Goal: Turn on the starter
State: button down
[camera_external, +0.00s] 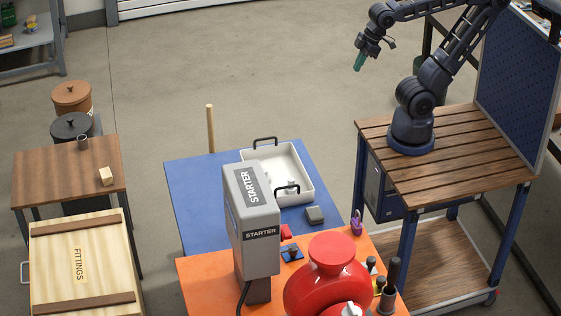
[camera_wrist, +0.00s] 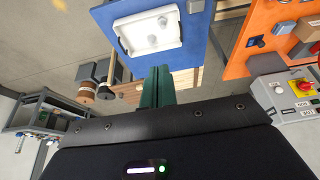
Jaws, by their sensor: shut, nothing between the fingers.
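The starter (camera_external: 258,222) is a tall grey box labelled STARTER, standing on the orange table in the external view. Its side facing that camera shows no controls. In the wrist view a grey control box, likely the starter (camera_wrist: 268,103), is at the right edge. It bears a red knob on a yellow plate (camera_wrist: 302,87), a pale round button (camera_wrist: 277,88) and small labels too small to read. My gripper (camera_external: 359,62) has green fingers, is shut and empty, and hangs in the air well away from the starter. Its fingers also show in the wrist view (camera_wrist: 157,88).
A blue table (camera_external: 200,180) bears a white tray (camera_external: 302,170) with black handles and a small grey block (camera_external: 315,214). A large red vessel (camera_external: 325,280) stands close beside the starter on the orange table (camera_external: 205,285). A purple padlock (camera_external: 357,223) is near its edge.

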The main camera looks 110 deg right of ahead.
jog(key=w+a+r, duration=0.3)
jog(key=w, duration=0.5)
jog(key=w+a+r, duration=0.3)
jog(key=w+a, duration=0.1)
jog(key=w, duration=0.3)
jog(key=w+a+r+t+h, duration=0.1)
jog(key=w+a+r, duration=0.1)
jog(key=w+a, duration=1.1)
jog(key=w+a+f+t, duration=0.1)
jog(key=w+a+f, duration=0.2)
jog(key=a, duration=1.6)
jog(key=w+a+f+t+y, duration=0.1)
jog(key=w+a+f+t, duration=0.1)
jog(key=a, duration=1.8)
jog(key=x, duration=0.2)
jog(key=shift+w, duration=0.45)
